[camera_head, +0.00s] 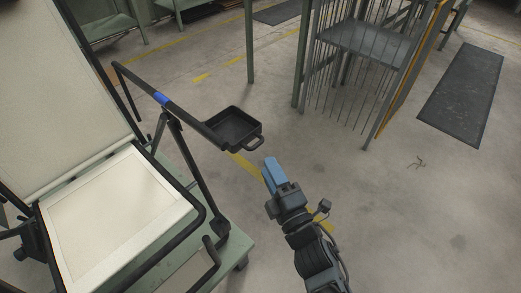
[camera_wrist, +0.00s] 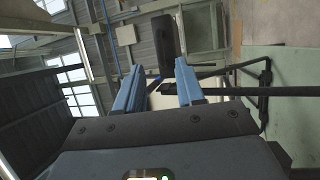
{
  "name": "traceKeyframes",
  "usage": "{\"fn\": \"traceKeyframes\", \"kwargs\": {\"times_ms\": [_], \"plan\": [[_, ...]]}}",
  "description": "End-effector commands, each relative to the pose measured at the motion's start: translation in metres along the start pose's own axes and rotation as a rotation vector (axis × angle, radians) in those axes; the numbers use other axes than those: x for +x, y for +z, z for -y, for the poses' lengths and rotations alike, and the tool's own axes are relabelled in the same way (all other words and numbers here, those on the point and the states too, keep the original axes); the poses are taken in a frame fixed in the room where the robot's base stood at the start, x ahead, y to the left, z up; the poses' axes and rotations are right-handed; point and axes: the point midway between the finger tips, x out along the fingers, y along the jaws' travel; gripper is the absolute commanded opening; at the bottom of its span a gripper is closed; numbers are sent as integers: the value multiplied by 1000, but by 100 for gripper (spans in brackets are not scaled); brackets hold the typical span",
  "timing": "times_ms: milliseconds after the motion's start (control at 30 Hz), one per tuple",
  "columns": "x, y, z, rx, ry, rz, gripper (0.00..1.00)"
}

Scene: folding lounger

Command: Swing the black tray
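The black tray (camera_head: 233,127) is a shallow square pan with a looped handle (camera_head: 256,142) on its near right corner. It sits at the end of a black swing arm (camera_head: 185,112) with a blue band, fixed to the folding lounger (camera_head: 120,215). My gripper (camera_head: 269,163) has blue fingers. In the head view its tips are just below and right of the handle, apart from it in the picture. In the wrist view my gripper (camera_wrist: 158,78) is open with nothing between the fingertips. A dark slab shows beyond them there; I cannot tell whether it is the tray.
The lounger has pale pads and black tubes on a green base at the left. A wire rack (camera_head: 350,70) stands at the upper right, with a dark mat (camera_head: 462,95) on the floor beside it.

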Motion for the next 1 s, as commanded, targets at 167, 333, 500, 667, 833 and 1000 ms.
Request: {"fn": "traceKeyframes", "kwargs": {"times_ms": [167,333,500,667,833,1000], "plan": [[27,0,0,2,1,-1,38],[52,0,0,2,1,-1,38],[66,0,0,3,0,0,38],[69,0,0,5,-1,1,38],[69,0,0,4,-1,1,38],[69,0,0,4,-1,1,22]]}}
